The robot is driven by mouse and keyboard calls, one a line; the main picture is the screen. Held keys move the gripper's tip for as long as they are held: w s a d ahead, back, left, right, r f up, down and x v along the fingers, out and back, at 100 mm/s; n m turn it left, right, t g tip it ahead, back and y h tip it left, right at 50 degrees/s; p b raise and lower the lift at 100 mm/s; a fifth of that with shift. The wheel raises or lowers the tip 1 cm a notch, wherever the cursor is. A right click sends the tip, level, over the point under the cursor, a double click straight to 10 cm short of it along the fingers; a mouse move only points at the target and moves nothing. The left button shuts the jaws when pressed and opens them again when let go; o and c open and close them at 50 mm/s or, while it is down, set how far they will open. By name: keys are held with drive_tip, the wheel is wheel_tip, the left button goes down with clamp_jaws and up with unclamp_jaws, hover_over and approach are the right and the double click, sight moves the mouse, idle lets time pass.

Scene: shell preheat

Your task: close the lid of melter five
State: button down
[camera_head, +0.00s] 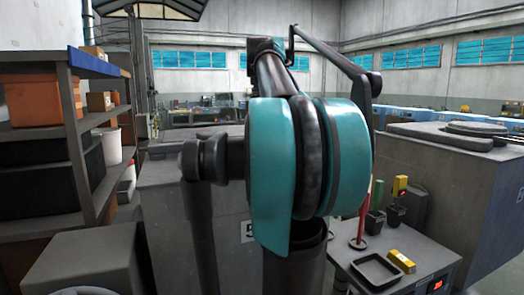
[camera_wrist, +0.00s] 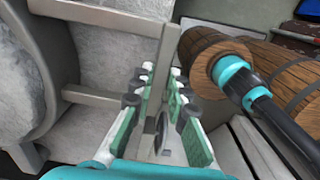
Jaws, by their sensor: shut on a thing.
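Melter five is the grey box with a "5" plate (camera_head: 249,231), largely hidden behind my arm in the head view. Its lid cannot be made out clearly there. In the wrist view a large round rough grey form with a curved rim (camera_wrist: 42,75) fills the left side, and I cannot tell for sure whether it is the lid. A metal bar handle (camera_wrist: 168,48) beside it runs down between the fingers of my gripper (camera_wrist: 162,82). My gripper is shut on this handle. Its fingertips are hidden in the head view.
A shelf with orange boxes (camera_head: 30,97) stands at the left. Another grey melter (camera_head: 455,150) stands at the right. A small table (camera_head: 425,255) with a black tray (camera_head: 376,270) is at the front right. Brown wooden barrel shapes (camera_wrist: 275,65) lie at the right of the wrist view.

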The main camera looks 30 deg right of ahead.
drive_tip(key=shift+w+d, duration=0.1)
drive_tip(key=shift+w, duration=0.05)
drive_tip(key=c, duration=1.5)
unclamp_jaws()
drive_tip(key=shift+w+d, duration=0.1)
wheel_tip(320, 180, up, 12)
drive_tip(key=shift+f, duration=0.15)
